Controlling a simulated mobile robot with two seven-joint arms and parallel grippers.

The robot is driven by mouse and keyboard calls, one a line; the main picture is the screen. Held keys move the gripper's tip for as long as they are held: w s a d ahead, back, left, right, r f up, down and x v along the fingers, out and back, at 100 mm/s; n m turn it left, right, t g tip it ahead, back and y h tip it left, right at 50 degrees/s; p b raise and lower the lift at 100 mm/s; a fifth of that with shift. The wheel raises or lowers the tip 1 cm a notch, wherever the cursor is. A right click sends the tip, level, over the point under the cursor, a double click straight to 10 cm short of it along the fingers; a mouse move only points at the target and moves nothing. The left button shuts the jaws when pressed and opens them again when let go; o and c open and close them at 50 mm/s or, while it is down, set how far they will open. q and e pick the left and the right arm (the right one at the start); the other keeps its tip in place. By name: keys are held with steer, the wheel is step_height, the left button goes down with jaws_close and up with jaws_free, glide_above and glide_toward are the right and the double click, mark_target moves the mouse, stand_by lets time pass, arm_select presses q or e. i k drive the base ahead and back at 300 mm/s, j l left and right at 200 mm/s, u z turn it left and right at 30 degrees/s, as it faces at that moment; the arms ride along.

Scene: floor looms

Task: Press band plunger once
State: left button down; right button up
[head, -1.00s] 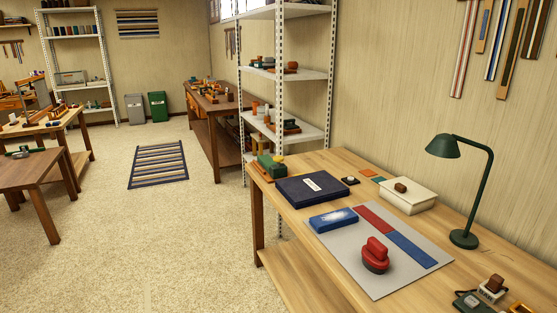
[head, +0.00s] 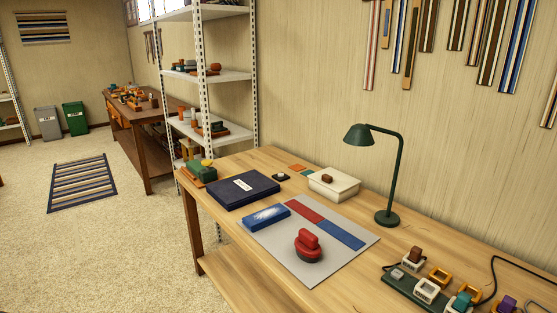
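I cannot tell for sure which thing is the band plunger. A red knob-topped piece (head: 308,246) stands on a grey mat (head: 283,263) on the wooden table. A small dark piece with a white top (head: 281,176) lies behind the dark blue box. At the lower right, a green base (head: 405,288) stands among several small coloured blocks, some with knobs. Neither of my grippers is in view.
The wooden table (head: 345,289) also holds a dark blue box (head: 240,190), a blue block (head: 266,217), a cream box (head: 334,183) and a green lamp (head: 387,218). A red and blue strip lies on the mat. A metal shelf (head: 205,75) stands behind.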

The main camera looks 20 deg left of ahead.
mark_target(207, 162)
steer(key=z, duration=0.8)
steer(key=i+j, duration=0.1)
steer(key=j, duration=2.1)
steer(key=i+j, duration=0.15)
steer(key=j, duration=0.95)
steer(key=i+j, duration=0.1)
steer(key=j, duration=2.1)
steer(key=i, duration=0.05)
